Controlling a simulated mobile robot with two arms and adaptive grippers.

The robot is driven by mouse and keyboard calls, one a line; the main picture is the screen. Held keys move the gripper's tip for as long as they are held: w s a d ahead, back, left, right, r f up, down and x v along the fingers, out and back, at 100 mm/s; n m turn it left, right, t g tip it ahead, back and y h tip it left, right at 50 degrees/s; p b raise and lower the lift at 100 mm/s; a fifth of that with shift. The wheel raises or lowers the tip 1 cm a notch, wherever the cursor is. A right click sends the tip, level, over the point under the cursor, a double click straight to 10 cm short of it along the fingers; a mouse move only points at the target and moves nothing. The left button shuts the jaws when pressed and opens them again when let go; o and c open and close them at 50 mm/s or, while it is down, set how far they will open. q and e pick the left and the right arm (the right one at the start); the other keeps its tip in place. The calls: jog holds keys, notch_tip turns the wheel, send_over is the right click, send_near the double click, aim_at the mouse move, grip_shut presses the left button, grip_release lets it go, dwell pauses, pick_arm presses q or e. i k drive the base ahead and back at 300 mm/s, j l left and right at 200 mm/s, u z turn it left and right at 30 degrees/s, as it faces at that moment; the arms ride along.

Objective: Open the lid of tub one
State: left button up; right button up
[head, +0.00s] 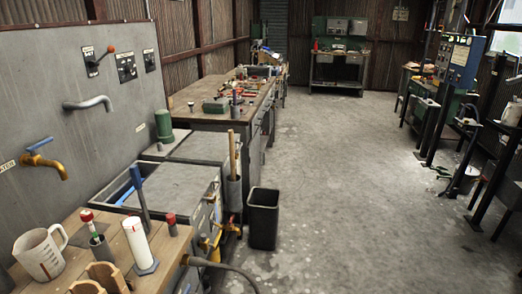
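A grey tub (210,211) stands against the grey panel at left, behind the wooden bench. A flat grey lid (176,186) covers most of its top. A dark opening shows at its left end, beside a blue-ended upright handle (140,190). A second grey lidded section (200,147) lies just behind, with a green cylinder (163,126) near its wall side. I cannot read which tub is number one. Neither of my grippers is in view.
The near wooden bench (165,250) holds a measuring jug (39,254), a white cylinder (137,242) and small items. A brass tap (45,160) and grey spout (88,104) stick out from the panel. A black bin (263,219) stands beside the tubs. The central floor is clear.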

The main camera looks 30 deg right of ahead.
aim_at(198, 146)
jog(key=z, duration=0.85)
jog(key=i+l, duration=0.3)
jog(key=i, duration=0.15)
jog(key=i+l+z, duration=0.15)
jog(key=i, duration=0.3)
jog(key=i+l, duration=0.35)
jog(key=i, duration=0.15)
jog(key=i+l+z, duration=0.15)
jog(key=i, duration=0.3)
